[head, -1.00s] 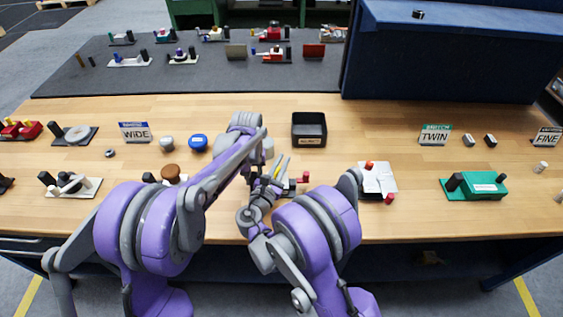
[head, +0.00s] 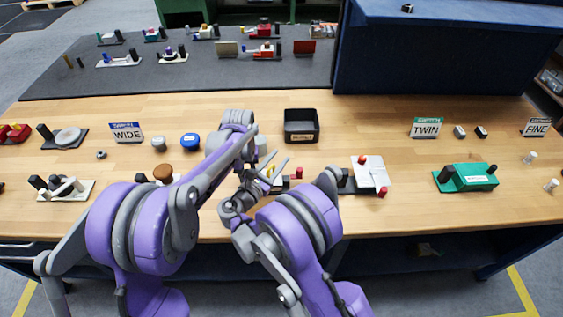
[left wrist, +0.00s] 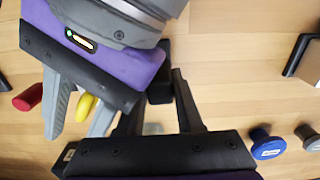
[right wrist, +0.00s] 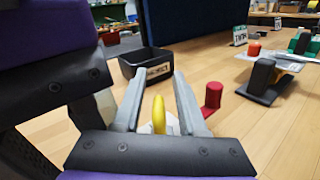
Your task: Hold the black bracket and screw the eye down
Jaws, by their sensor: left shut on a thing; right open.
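The yellow eye (right wrist: 158,115) stands upright between the spread fingers of my right gripper (right wrist: 160,100), with a gap visible on either side. In the left wrist view the eye (left wrist: 86,106) also lies between those fingers. My left gripper (left wrist: 158,88) is shut on the black bracket (left wrist: 160,90), a dark block seen between its fingers; the contact is partly hidden by my right gripper. In the head view my right gripper (head: 266,174) is at the assembly near the table's middle. My left wrist and arm hide much of the bracket there.
A red knob (right wrist: 212,96) stands just right of my right gripper. A black bin (head: 301,126) is behind the assembly. A white plate fixture (head: 371,172) and a green block (head: 466,177) stand to the right. A blue knob (head: 190,141) is at the left.

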